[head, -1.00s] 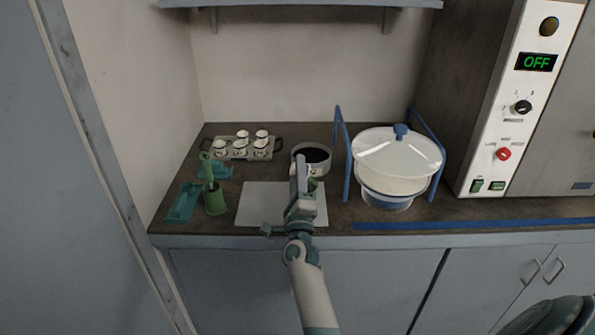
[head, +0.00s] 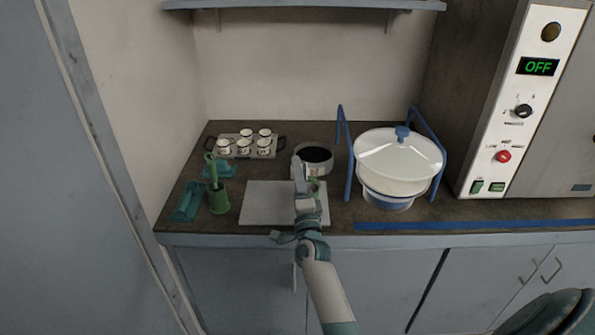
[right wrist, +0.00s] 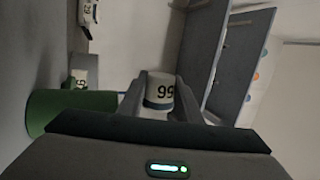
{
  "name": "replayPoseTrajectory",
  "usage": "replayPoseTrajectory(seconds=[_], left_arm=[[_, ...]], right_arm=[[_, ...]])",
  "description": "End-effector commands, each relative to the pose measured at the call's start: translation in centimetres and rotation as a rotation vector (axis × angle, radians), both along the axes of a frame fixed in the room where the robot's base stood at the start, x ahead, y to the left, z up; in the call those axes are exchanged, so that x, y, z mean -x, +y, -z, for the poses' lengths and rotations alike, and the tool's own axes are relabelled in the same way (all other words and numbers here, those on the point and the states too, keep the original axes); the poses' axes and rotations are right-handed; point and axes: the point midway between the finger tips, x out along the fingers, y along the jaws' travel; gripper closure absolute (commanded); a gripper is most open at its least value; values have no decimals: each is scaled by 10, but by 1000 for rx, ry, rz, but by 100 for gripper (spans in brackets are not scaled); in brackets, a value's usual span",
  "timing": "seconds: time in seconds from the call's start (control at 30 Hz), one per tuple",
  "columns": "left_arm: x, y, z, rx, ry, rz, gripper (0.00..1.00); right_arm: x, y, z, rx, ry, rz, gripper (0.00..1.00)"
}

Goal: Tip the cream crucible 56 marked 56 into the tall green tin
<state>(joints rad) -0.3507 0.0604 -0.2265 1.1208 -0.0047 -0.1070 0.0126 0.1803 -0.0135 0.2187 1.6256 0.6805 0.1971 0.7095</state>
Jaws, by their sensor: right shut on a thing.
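My right gripper (head: 300,172) is over the white mat and hides what it holds in the head view. In the right wrist view it is shut on a cream crucible (right wrist: 159,88) with a dark band. The crucible's black digits look turned in that view and I cannot read them surely. A green tin (head: 316,188) stands just behind and right of the gripper, mostly hidden by it. A green cylinder (right wrist: 68,112), likely this tin, is left of the fingers in the wrist view, apart from the crucible. My left gripper is not in view.
A tray (head: 233,156) of several cream crucibles stands back left. A dark-filled pan (head: 313,171) is behind the gripper. A lidded white pot (head: 398,170) with blue rails is right. A green pot with a brush (head: 219,203) is left. The white mat (head: 265,205) is mostly bare.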

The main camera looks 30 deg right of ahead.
Motion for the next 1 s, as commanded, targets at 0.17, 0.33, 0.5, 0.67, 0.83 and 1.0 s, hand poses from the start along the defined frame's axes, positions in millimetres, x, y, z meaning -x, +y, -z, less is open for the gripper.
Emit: replayPoseTrajectory(seconds=[0.17,0.33,0.5,0.67,0.83,1.0], left_arm=[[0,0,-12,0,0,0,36],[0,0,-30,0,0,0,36],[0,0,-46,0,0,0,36],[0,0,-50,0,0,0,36],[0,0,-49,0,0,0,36],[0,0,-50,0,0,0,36]], right_arm=[[0,0,-5,64,38,-1,91],[-1,2,-7,181,107,0,91],[-2,3,-7,286,171,0,91],[-3,5,-4,336,201,-1,91],[-3,5,-2,341,203,-1,91],[-3,5,-3,343,204,0,91]])
